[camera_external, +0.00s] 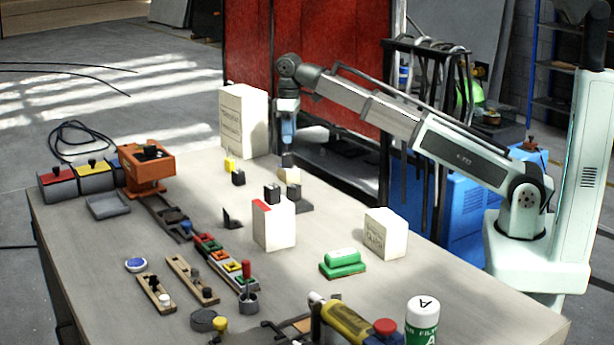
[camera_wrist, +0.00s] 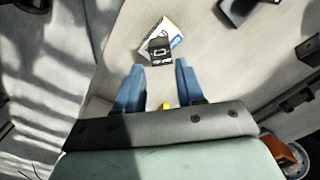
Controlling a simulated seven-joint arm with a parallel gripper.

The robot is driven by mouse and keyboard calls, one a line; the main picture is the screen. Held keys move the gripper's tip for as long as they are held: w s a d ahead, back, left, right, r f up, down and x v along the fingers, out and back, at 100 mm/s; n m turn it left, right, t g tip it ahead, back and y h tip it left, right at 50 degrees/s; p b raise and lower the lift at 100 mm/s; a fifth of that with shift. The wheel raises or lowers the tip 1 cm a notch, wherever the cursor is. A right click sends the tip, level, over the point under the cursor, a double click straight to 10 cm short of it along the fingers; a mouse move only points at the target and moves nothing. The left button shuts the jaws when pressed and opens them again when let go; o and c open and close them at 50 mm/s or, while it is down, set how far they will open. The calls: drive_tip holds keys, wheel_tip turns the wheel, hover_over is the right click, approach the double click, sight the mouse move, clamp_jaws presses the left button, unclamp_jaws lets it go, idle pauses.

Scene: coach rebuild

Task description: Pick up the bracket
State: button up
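My gripper (camera_external: 288,148) hangs pointing down over the far part of the table, and its blue fingers show apart and empty in the wrist view (camera_wrist: 160,80). Just beyond the fingertips in the wrist view is a small black part (camera_wrist: 160,49) with a pale outline, on or against a white box with blue and yellow marks (camera_wrist: 173,32). In the external view a small black part (camera_external: 288,160) sits at a cream block (camera_external: 290,176) below my gripper. A dark, angled bracket-like piece (camera_external: 232,218) stands farther left on the table. I cannot tell for certain which piece is the bracket.
A tall white box (camera_external: 244,120) stands left of my gripper. A white box with a red top edge (camera_external: 274,228) and another white box (camera_external: 386,234) stand nearer. An orange machine (camera_external: 145,168) is at left.

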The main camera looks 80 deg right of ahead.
drive_tip(key=shift+c, duration=0.2)
drive_tip(key=w+a+n, duration=0.2)
drive_tip(key=a, duration=1.1)
drive_tip(key=w+a+n, duration=0.2)
drive_tip(key=a, duration=1.1)
drive_tip(key=m, duration=1.5)
hover_over(224, 213)
drive_tip(key=d, duration=0.1)
drive_tip(key=f, duration=0.6)
drive_tip(key=shift+s+f, duration=0.25)
drive_tip(key=shift+f, duration=0.05)
drive_tip(key=shift+w+a+f, duration=0.15)
drive_tip(key=shift+f, duration=1.25)
drive_tip(key=shift+w+a+f, duration=0.15)
drive_tip(key=shift+f, duration=1.2)
clamp_jaws()
